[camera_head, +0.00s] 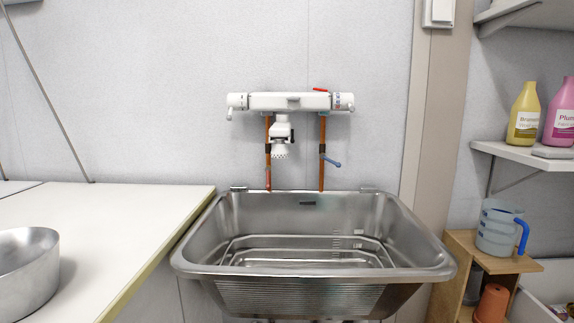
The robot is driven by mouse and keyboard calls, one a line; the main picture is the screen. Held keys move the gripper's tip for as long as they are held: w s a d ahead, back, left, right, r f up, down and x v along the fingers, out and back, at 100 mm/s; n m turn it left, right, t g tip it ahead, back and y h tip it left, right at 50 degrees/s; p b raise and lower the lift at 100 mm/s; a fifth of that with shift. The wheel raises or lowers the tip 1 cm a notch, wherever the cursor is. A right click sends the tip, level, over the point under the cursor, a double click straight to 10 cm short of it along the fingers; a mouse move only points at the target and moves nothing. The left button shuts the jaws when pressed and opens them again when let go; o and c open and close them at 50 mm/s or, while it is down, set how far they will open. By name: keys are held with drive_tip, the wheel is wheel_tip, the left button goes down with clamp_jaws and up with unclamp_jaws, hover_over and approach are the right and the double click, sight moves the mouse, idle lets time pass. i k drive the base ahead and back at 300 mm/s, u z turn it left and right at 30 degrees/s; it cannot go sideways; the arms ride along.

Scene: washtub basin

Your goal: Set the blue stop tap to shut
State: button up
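The blue stop tap (331,161) sits on the right-hand copper pipe (322,130) below the white wall mixer (290,102). Its lever points right and slightly down, out to the side of the pipe rather than along it. My gripper is not in view.
A steel basin (310,283) stands below the taps. A white counter (110,215) with a metal bowl (28,270) is at left. Shelves with bottles (523,115) and a jug (497,228) are at right.

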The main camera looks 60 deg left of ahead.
sight(323, 156)
drive_tip(key=u, duration=1.2)
drive_tip(key=i, duration=0.1)
